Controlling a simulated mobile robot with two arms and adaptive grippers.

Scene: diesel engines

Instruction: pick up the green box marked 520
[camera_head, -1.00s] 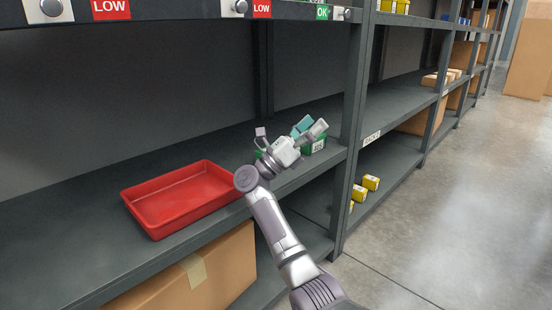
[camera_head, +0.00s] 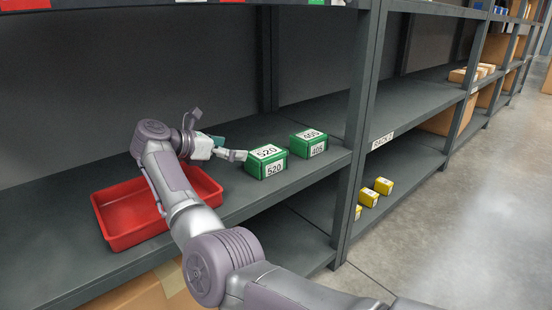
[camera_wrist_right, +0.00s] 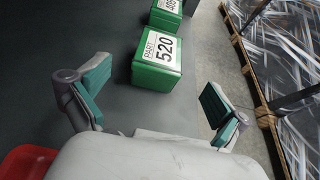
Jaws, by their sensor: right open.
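The green box marked 520 (camera_head: 267,162) stands on the grey shelf, right of the red tray, with white labels on its top and front. It also shows in the right wrist view (camera_wrist_right: 157,62), ahead of the fingers and between their lines. My right gripper (camera_head: 222,146) is left of the box, open and empty. In the wrist view its two teal-padded fingers (camera_wrist_right: 152,97) are spread wide, with bare shelf between them. The box is beyond the fingertips, apart from them. My left gripper is not in view.
A second green box, marked 405 (camera_head: 309,143), stands just behind and right of the 520 box. The red tray (camera_head: 112,240) lies under my right arm. A shelf upright (camera_head: 357,130) stands to the right. Small yellow boxes (camera_head: 383,186) are on the lower shelf.

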